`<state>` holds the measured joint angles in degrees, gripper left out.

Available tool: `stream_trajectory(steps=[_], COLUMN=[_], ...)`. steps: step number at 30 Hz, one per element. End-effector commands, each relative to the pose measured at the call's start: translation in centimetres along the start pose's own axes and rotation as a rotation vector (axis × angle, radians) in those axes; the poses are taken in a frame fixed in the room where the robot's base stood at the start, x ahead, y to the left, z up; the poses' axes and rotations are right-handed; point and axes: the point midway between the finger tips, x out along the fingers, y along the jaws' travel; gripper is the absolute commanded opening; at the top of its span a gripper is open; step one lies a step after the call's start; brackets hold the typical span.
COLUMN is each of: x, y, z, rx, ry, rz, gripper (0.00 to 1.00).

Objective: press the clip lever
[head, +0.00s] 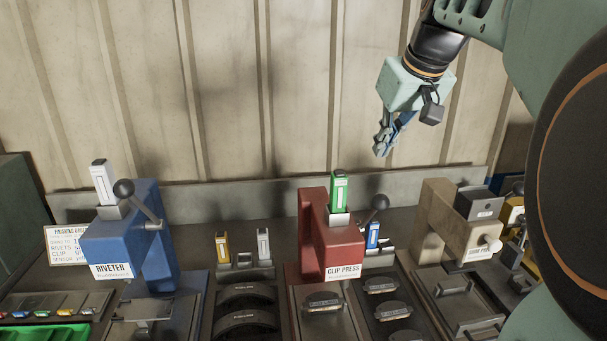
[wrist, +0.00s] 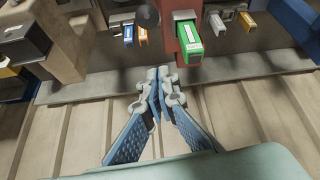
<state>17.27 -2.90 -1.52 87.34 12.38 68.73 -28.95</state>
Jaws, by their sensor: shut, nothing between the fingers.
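The red clip press (head: 328,232) stands in the middle of the bench, with a green cartridge (head: 339,192) upright on its top. Its lever, with a dark ball knob (head: 380,202), sticks up on the press's right side. In the wrist view, the green cartridge (wrist: 189,42) is near the top centre, and the dark knob (wrist: 147,15) shows faintly beside it. My gripper (head: 381,152) is shut and empty, pointing down above and behind the knob, clear of it. Its fingertips also show in the wrist view (wrist: 161,76).
The blue riveter (head: 123,238) with its own lever (head: 125,188) stands at left, and a beige press (head: 458,228) at right. Small yellow (head: 222,246), white (head: 263,243) and blue (head: 373,235) cartridges stand between them. A ribbed wall (head: 250,90) is behind the bench.

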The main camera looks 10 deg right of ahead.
Motion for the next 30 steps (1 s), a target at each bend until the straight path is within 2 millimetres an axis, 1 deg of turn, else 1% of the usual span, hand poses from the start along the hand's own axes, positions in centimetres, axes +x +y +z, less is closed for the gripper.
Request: stream_trajectory(steps=[4,8,11,21,24,30], x=[0.1,1.2,2.9,10.1,9.4,8.8], y=[0.0,0.0,-0.1,-0.1,0.0,0.0], z=[0.0,0.0,0.0,-0.1,1.3,3.1], rx=[0.001,0.002,0.002,0.002,0.005,0.003], ry=[0.001,-0.001,-0.003,-0.002,0.003,0.004], rz=[0.000,-0.001,-0.002,-0.002,0.001,0.002], gripper=[0.00,0.00,0.00,0.00,0.00,0.00])
